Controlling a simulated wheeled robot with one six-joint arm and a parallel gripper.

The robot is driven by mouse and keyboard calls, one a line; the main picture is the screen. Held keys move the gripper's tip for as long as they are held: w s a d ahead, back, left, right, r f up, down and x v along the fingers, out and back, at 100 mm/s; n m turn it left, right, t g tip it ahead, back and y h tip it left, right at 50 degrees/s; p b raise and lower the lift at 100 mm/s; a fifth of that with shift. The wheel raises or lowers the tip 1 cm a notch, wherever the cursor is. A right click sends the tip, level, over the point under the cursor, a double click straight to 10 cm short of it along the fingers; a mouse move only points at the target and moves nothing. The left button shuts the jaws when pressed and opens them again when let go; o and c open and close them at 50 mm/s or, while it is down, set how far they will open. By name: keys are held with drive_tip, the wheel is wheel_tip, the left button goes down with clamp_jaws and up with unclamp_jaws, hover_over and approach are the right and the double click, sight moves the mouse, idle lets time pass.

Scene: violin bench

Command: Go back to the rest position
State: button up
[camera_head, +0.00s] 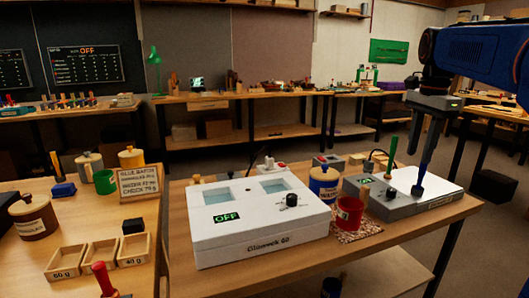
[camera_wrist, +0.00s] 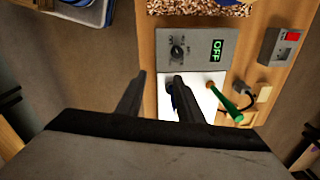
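My gripper (camera_head: 418,156) is raised over the right end of the right bench, its fingers pointing down. In the wrist view, the two fingers (camera_wrist: 155,88) stand apart with an empty gap between them. A blue-handled tool (camera_head: 418,186) stands upright on the white plate (camera_head: 440,190) just below the fingertips. In the wrist view a bit of blue (camera_wrist: 169,88) shows beside the right finger, which mostly hides it. Whether they touch cannot be told.
A green-handled tool (camera_head: 391,155) stands close to the left of my gripper. The grey unit (camera_head: 385,203) reads OFF. A red mug (camera_head: 348,215), a blue-and-cream jar (camera_head: 323,185) and the white Glueweck 60 box (camera_head: 260,240) stand further left. Air above the bench is open.

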drive_tip(key=s+a+f+n+t, duration=0.1)
drive_tip(key=s+a+f+n, duration=0.3)
drive_tip(key=s+f, duration=0.4)
drive_tip(key=s+a+f+n+t, duration=0.1)
drive_tip(key=s+a+f+n, duration=0.3)
drive_tip(key=s+f, duration=0.5)
drive_tip(key=s+a+f+n+t, duration=0.2)
drive_tip(key=s+a+f+n, duration=0.2)
drive_tip(key=s+f+n, duration=0.3)
drive_tip(key=shift+s+a+f+n, duration=0.2)
drive_tip(key=shift+s+f+n, duration=0.2)
drive_tip(key=shift+s+f, duration=0.55)
